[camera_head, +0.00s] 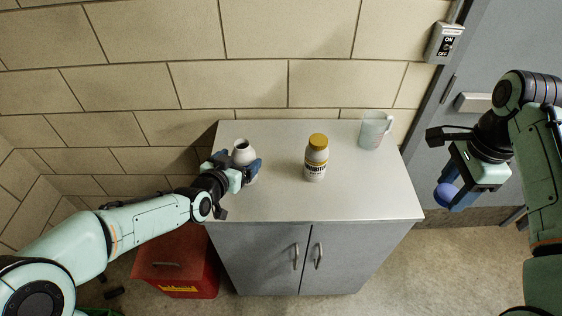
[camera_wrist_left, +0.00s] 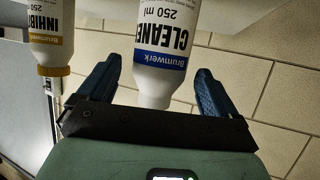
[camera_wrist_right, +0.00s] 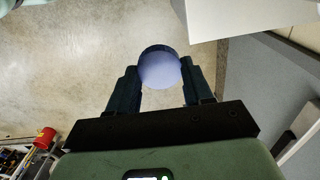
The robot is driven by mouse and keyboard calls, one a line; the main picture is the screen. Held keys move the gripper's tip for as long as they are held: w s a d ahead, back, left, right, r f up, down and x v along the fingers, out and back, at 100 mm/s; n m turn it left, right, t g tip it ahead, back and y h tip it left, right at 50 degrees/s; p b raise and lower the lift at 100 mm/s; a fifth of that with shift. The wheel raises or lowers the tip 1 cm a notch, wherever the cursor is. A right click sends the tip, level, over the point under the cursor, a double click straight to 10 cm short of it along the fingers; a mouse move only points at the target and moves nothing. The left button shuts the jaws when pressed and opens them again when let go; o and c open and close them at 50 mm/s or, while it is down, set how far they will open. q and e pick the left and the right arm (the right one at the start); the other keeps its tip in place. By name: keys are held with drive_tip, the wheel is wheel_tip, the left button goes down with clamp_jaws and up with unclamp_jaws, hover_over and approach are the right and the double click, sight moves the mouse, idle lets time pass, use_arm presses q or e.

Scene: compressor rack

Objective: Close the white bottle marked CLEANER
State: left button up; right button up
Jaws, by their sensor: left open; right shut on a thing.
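The white bottle marked CLEANER (camera_head: 243,154) stands uncapped on the left part of the cabinet top, its dark mouth showing. In the left wrist view the CLEANER bottle (camera_wrist_left: 165,50) appears upside down between the fingers, with a gap on each side. My left gripper (camera_head: 246,172) is open around the bottle. My right gripper (camera_head: 450,194) is shut on a round blue cap (camera_head: 446,192), away to the right of the cabinet. The blue cap (camera_wrist_right: 160,68) also shows between the fingertips in the right wrist view.
A white bottle with a yellow cap (camera_head: 316,160) stands mid cabinet top (camera_head: 270,205), and a clear measuring jug (camera_head: 372,130) stands at the back right. A red bin (camera_head: 178,262) is at the lower left. The front right of the top is free. A switch box (camera_head: 444,42) is on the wall.

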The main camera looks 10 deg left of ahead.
use_arm(q)
drive_tip(key=shift+w, duration=0.1)
drive_tip(key=x, duration=0.5)
drive_tip(key=shift+f, duration=0.35)
drive_tip(key=shift+r, duration=0.1)
drive_tip(key=c, duration=1.1)
